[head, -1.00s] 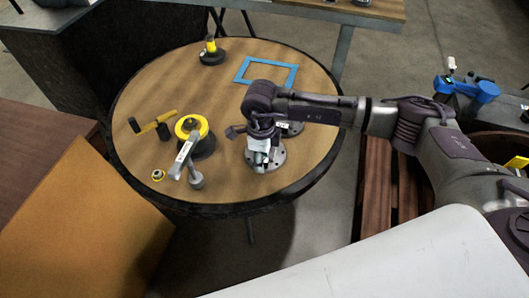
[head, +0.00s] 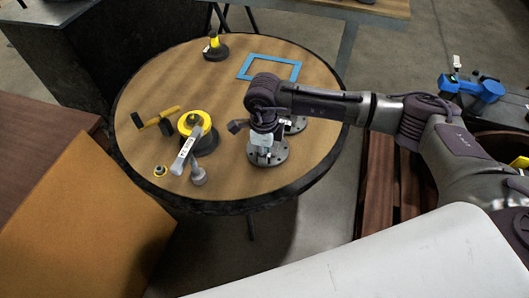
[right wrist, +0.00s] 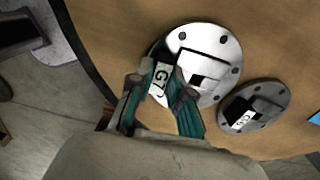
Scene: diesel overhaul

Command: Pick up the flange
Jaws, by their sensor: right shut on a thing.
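A round grey metal flange (right wrist: 223,62) with bolt holes around its rim lies on the round wooden table. It has a dark raised part with a white label marked "GT". My right gripper (right wrist: 160,92) is shut on that labelled part, near the flange's left side in the right wrist view. In the head view, the right gripper (head: 263,141) points down over the flange (head: 279,154), hiding part of it. A second, similar flange (right wrist: 268,97) with its own label lies beside it, apart from the gripper. My left gripper is out of view.
The table's middle is mostly clear.

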